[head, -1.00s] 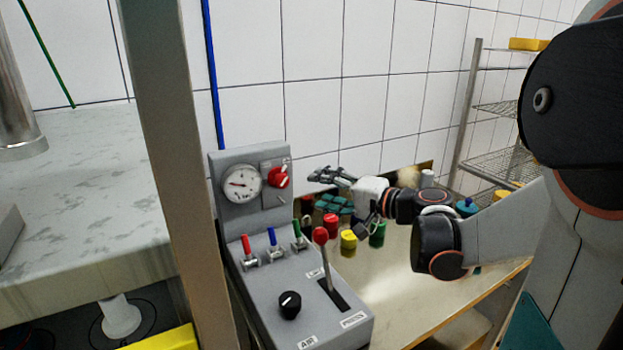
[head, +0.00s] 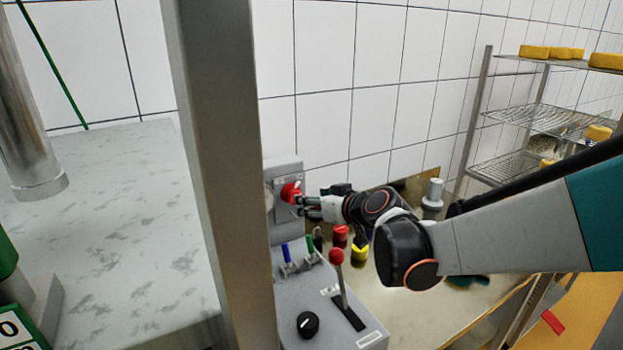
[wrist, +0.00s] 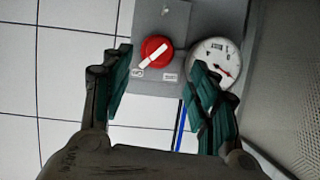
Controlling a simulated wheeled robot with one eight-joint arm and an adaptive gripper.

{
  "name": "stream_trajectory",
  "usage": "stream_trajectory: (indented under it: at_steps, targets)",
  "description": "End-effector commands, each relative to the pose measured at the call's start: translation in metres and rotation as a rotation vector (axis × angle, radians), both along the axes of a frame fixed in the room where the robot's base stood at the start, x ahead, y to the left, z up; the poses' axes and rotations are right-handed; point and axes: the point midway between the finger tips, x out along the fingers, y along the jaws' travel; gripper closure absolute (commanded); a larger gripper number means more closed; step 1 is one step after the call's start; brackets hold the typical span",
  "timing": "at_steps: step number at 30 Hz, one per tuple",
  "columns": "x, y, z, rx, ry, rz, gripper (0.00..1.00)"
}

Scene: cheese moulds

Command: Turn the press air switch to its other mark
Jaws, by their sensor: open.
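A red rotary switch (head: 290,192) with a white bar sits on the upright grey panel of the press console. In the wrist view the red switch (wrist: 156,52) has two small labels below it, and its white bar slants with one end towards the left label. A black knob (head: 307,324) is on the sloped console top; I cannot read a label for it now. My gripper (head: 305,206) is at the red switch. In the wrist view my gripper (wrist: 163,62) is open, one finger on each side of the switch; contact is not clear.
A dial gauge (wrist: 213,63) is close beside the right finger. A red-knobbed lever (head: 337,257) and blue and green toggles (head: 310,243) stand below the arm. A grey post (head: 222,170) rises in front of the console's left side. Wire shelves (head: 540,120) stand at the right.

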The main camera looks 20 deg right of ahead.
Motion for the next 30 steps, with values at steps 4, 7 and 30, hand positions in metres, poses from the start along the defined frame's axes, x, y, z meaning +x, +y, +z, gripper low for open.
stream_trajectory:
  at_steps: [4,7,30]
  targets:
    - [0.027,0.009,-0.016,0.0,0.0,0.002,0.46]
    - [0.044,0.013,-0.023,0.002,0.0,0.001,0.46]
    - [0.083,0.022,-0.035,0.003,0.001,-0.001,0.64]
